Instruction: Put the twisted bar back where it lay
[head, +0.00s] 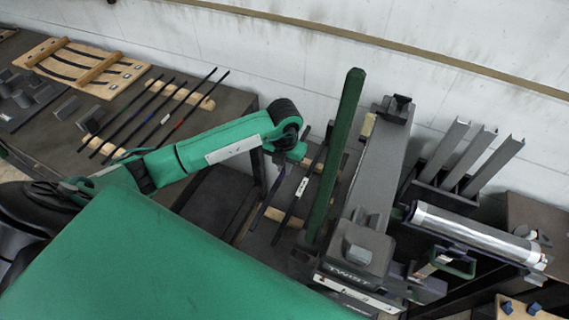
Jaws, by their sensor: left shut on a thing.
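My left gripper (296,151) is at the end of the green arm from the left, over a low rack left of the twisting machine (366,250). It is shut on a dark bar (268,196) that slants down and left from the jaws. I cannot make out a twist in the bar at this size. The jaws are small and partly hidden by the wrist. Another dark bar with a white label (302,187) lies just to the right. On the left bench, several thin dark bars (130,120) lie across two wooden rails (181,95). My right gripper is not in view.
A tall green beam (337,150) stands close right of the gripper. Grey channel pieces (468,158) and a silver cylinder (470,234) are at the right. A white wall closes the back.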

